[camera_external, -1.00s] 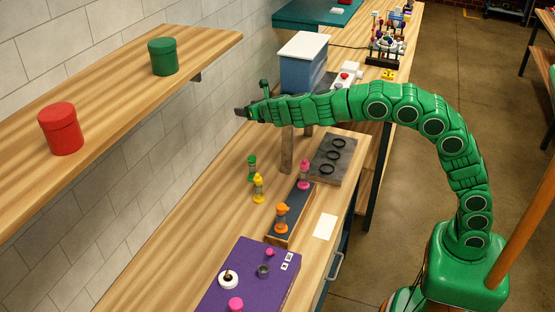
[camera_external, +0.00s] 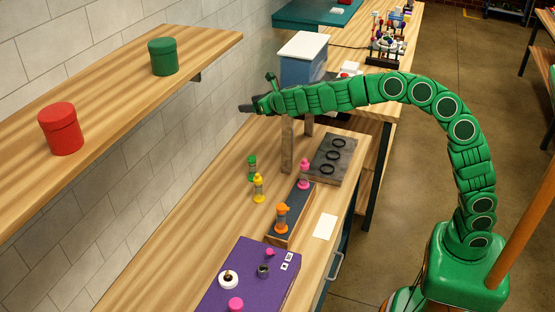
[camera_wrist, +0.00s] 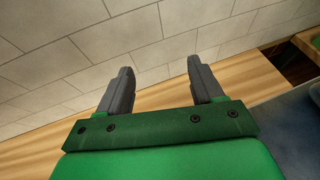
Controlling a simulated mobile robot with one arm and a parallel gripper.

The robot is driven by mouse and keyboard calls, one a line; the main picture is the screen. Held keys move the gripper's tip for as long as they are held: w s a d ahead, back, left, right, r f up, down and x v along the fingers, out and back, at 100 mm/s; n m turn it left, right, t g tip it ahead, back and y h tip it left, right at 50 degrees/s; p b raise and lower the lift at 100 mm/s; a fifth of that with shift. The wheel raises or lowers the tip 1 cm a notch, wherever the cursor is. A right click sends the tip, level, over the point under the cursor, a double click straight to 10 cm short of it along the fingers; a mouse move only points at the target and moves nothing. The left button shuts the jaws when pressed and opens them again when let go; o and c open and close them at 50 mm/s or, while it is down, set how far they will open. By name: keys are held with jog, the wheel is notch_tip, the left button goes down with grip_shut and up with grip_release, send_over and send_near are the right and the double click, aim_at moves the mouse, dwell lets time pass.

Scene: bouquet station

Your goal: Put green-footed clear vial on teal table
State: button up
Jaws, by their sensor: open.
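The green-footed clear vial (camera_external: 252,169) stands on the wooden bench near the wall, beside a yellow one. Its lower part is partly covered by the yellow vial in the external view. My gripper (camera_external: 244,108) is above the bench near the wall, farther back than the vial and apart from it. In the wrist view my gripper (camera_wrist: 160,82) has its two dark fingers spread with nothing between them. The teal table (camera_external: 300,15) is at the far back, beyond the blue box, with a small white item on it.
A yellow vial (camera_external: 258,188), a pink one (camera_external: 304,174) and an orange one (camera_external: 281,218) stand nearby. A blue box with white lid (camera_external: 302,65) stands behind my arm. A grey plate with black rings (camera_external: 333,160) lies right. A shelf (camera_external: 110,110) juts out at left.

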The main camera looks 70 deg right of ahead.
jog(key=s+a+f+n+y, duration=0.1)
jog(key=a+f+n+y, duration=0.1)
jog(key=f, duration=0.6)
jog(key=shift+s+a+n+y, duration=0.35)
jog(key=shift+a+y, duration=0.45)
jog(key=shift+a, duration=0.3)
jog(key=shift+d, duration=0.1)
jog(key=s+a+r+n+g+y, duration=0.2)
jog(key=s+a+n+y, duration=0.5)
jog(key=s, duration=0.7)
jog(key=shift+s+a+r+y, duration=0.15)
jog(key=shift+a+y, duration=0.15)
jog(key=shift+a, duration=0.8)
